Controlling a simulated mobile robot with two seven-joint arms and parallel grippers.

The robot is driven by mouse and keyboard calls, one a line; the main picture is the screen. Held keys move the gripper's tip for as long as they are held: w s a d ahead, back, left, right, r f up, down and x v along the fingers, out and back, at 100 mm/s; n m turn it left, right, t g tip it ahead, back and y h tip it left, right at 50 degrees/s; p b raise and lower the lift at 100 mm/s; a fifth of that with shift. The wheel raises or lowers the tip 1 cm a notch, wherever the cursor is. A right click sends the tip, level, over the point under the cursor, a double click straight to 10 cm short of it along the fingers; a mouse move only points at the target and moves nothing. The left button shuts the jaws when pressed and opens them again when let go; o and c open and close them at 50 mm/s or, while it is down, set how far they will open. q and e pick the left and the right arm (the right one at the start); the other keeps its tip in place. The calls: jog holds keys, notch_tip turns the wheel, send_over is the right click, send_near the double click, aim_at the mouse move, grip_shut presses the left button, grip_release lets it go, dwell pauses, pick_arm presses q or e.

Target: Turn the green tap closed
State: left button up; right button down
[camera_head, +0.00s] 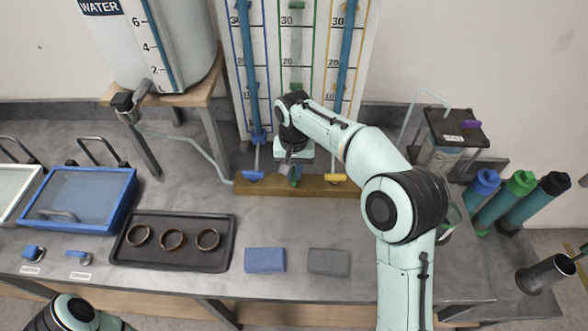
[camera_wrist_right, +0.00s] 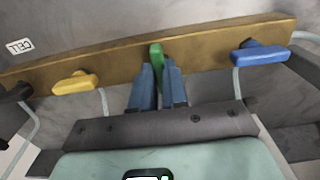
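The green tap (camera_head: 294,181) is in the middle of a wooden bar, with its handle crosswise to the bar. In the right wrist view the green tap (camera_wrist_right: 155,55) stands between my fingers. My right gripper (camera_head: 293,166) is over it from above. Its two blue fingers (camera_wrist_right: 158,72) are close together, one on each side of the green handle, and look shut on it. They cover part of the handle. My left gripper is out of view; only a piece of that arm shows at the bottom left.
A yellow tap (camera_head: 337,177) and a blue tap (camera_head: 253,176) flank the green one on the wooden bar (camera_head: 318,189), their handles along it. The graduated tube board (camera_head: 270,60) stands behind. A black tray (camera_head: 130,258) with rings and two sponges (camera_head: 265,260) lie in front.

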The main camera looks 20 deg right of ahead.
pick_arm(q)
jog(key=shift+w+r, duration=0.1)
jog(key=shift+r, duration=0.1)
pick_arm(e)
jog(key=shift+r+m, duration=0.1)
jog(key=shift+m, duration=0.3)
jog(key=m+p, duration=0.1)
jog(key=m, duration=0.2)
jog(key=m+p, duration=0.1)
jog(key=m, duration=0.3)
jog(key=m+p, duration=0.1)
jog(key=m, duration=0.4)
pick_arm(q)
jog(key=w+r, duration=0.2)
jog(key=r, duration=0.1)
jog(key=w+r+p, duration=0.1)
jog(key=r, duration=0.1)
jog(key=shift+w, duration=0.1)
pick_arm(e)
jog(key=m, duration=0.5)
jog(key=c, duration=1.1)
grip_release()
jog(key=shift+c, duration=0.2)
